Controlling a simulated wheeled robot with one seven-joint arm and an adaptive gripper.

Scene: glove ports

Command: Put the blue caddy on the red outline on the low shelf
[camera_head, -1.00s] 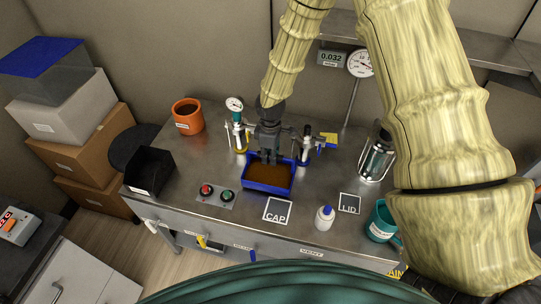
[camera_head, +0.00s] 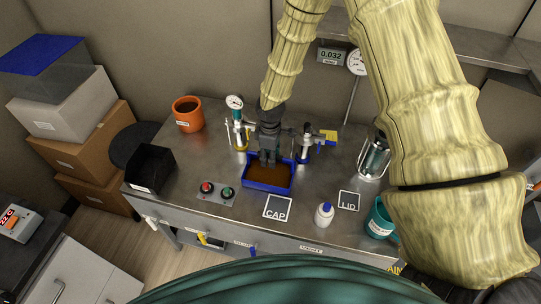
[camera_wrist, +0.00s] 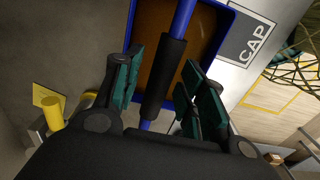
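The blue caddy (camera_head: 266,189) is a shallow blue tray with a brown inside, standing on the metal bench. In the wrist view the caddy (camera_wrist: 222,55) has a blue bar handle with a black grip (camera_wrist: 166,78). My gripper (camera_head: 269,161) is over the caddy, pointing down. In the wrist view my gripper (camera_wrist: 160,88) has its dark green finger pads on either side of the handle's grip, with gaps showing on both sides. It looks open around the handle. I see neither the red outline nor a low shelf.
Clamped glass fittings with gauges (camera_head: 238,130) stand close on the left, and another fitting (camera_head: 305,145) on the right. A button box (camera_head: 217,193), CAP mark (camera_head: 277,208), white bottle (camera_head: 324,214), teal mug (camera_head: 380,222), black bin (camera_head: 150,170) and orange pot (camera_head: 188,115) surround the caddy.

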